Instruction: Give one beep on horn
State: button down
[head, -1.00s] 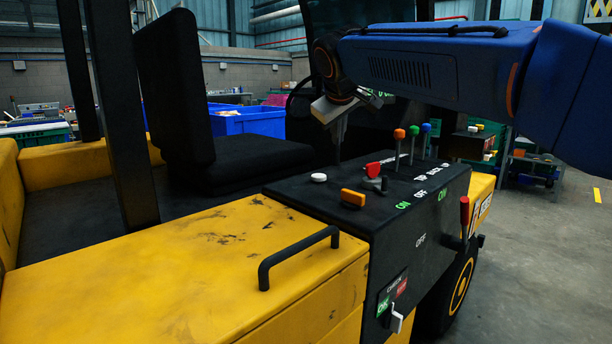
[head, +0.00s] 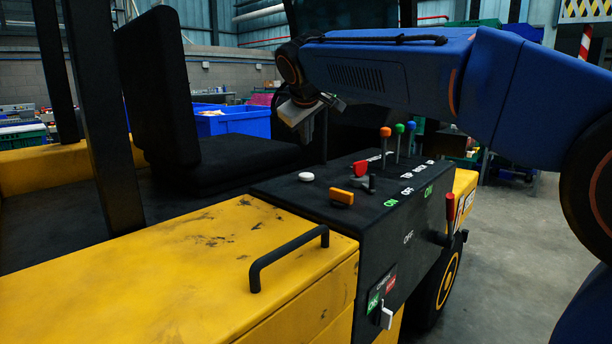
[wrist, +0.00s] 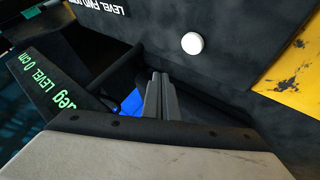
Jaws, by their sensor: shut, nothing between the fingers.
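A white round button (head: 306,176) sits on top of the black console of a yellow forklift. It is also in the wrist view (wrist: 192,43), up and to the right of the fingertips. No horn label is readable beside it. My gripper (head: 308,142) is above and behind the console, near the button, pointing down and apart from it. In the wrist view my two fingers (wrist: 160,76) are pressed together with nothing between them.
A black handle (head: 288,258) rises from the yellow body. A black seat (head: 232,158) is behind.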

aim_at(306, 176)
jog(key=shift+f, duration=3.35)
jog(key=shift+f, duration=0.1)
jog(key=shift+f, duration=0.3)
jog(key=shift+f, duration=0.5)
jog(key=shift+r, duration=0.2)
dwell(0.4)
jog(key=shift+r, duration=0.7)
jog(key=shift+r, duration=2.5)
